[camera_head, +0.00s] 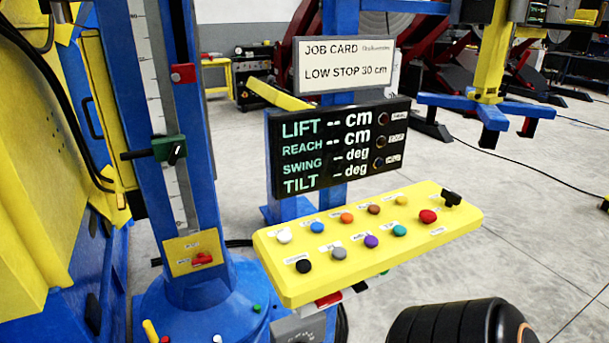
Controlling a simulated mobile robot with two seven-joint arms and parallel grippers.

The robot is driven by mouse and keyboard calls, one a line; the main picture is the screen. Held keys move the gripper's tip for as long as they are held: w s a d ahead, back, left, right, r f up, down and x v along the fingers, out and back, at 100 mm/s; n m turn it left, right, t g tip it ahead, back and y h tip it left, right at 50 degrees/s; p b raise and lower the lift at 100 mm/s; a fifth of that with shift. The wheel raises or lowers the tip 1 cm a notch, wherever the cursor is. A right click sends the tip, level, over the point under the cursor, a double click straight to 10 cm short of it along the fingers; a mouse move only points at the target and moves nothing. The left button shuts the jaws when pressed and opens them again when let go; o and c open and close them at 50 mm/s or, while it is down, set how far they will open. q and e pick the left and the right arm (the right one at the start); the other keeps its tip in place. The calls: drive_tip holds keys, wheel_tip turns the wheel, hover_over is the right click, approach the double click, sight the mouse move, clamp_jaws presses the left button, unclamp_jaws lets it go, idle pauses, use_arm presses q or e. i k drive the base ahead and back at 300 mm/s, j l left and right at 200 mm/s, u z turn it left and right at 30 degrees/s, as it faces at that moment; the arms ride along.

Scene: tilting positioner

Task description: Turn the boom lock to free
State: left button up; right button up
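A small red lever (203,259) sits on a yellow plate (190,243) low on the blue column; it lies roughly level. The plate's lettering is too small to read, so I cannot tell whether this is the boom lock or which setting it is at. Higher on the column's scale are a green slider block (170,148) with a black handle and a red block (183,73). A dark rounded part at the bottom right seems to be my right arm. Neither gripper shows in the head view.
A yellow control panel (290,283) carries several coloured buttons, a red button (428,216) and a black switch (451,198). Behind it are a black display (345,190) with dashes for values and a job card (345,92) reading "LOW STOP 30 cm".

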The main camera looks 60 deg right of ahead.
sight(359, 287)
drive_tip(key=k+l+z, duration=0.1)
drive_tip(key=z, duration=1.95)
drive_tip(key=k+l, duration=0.05)
